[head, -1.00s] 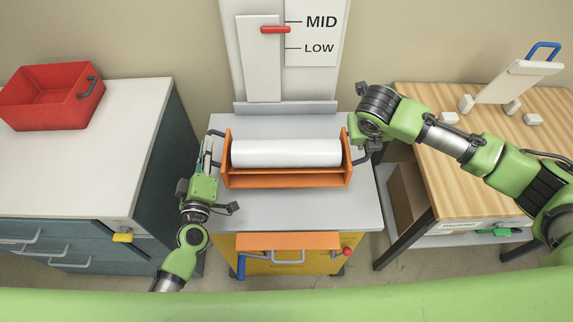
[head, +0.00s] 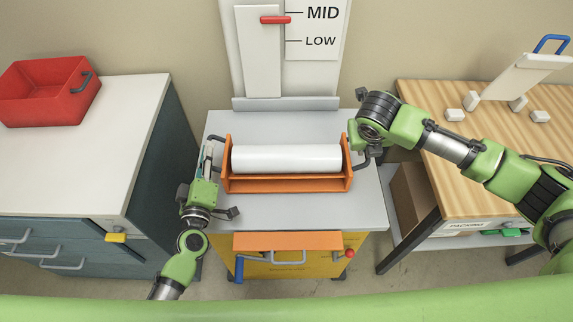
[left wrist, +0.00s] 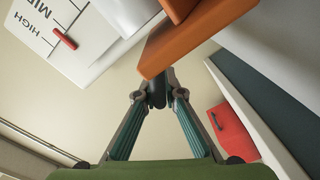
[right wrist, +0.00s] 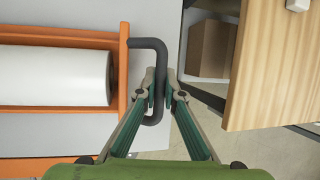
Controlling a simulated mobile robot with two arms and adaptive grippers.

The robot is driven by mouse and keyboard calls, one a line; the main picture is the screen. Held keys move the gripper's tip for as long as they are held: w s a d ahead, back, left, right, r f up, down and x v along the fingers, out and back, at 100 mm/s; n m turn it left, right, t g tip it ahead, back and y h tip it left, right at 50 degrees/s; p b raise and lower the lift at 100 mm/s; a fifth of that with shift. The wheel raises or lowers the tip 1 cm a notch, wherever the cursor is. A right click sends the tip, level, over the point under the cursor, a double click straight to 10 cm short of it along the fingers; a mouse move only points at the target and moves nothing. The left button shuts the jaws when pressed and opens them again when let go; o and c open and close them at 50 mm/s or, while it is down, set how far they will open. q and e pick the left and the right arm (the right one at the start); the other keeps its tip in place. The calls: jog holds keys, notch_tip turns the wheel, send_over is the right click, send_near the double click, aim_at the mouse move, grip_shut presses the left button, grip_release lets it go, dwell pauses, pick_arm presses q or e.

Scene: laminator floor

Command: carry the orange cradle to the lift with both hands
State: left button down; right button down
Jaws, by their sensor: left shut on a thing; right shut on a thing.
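The orange cradle (head: 285,184), with a white roll (head: 285,158) lying in it, is over the grey top (head: 285,212) of the yellow-fronted unit. I cannot tell whether it touches that top. My left gripper (head: 208,158) is shut at the cradle's left end; in the left wrist view its fingers meet on a dark handle beside the orange end. My right gripper (head: 374,157) is at the right end; in the right wrist view its fingers (right wrist: 161,90) are shut on the black bent handle (right wrist: 147,44). The lift's scale panel (head: 318,28) stands behind, its red pointer (head: 276,20) just below MID.
A white-topped cabinet (head: 90,165) with a red bin (head: 40,95) stands at left. A wooden table (head: 440,105) with a clipboard-like panel (head: 520,75) and white blocks is at right. A raised ledge (head: 285,103) runs behind the cradle. Bare grey top lies in front.

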pick_arm(q)
jog(key=c, duration=2.1)
grip_release()
jog(key=shift+c, duration=0.2)
pick_arm(e)
jog(key=c, duration=2.2)
grip_release()
jog(key=shift+o, duration=0.2)
pick_arm(q)
jog(key=shift+s, duration=0.1)
jog(key=s, duration=1.2)
jog(key=shift+a, duration=0.15)
pick_arm(e)
jog(key=v, duration=1.2)
pick_arm(q)
jog(key=shift+f, duration=0.1)
pick_arm(e)
jog(key=shift+s+f, duration=0.1)
jog(key=shift+s, duration=0.05)
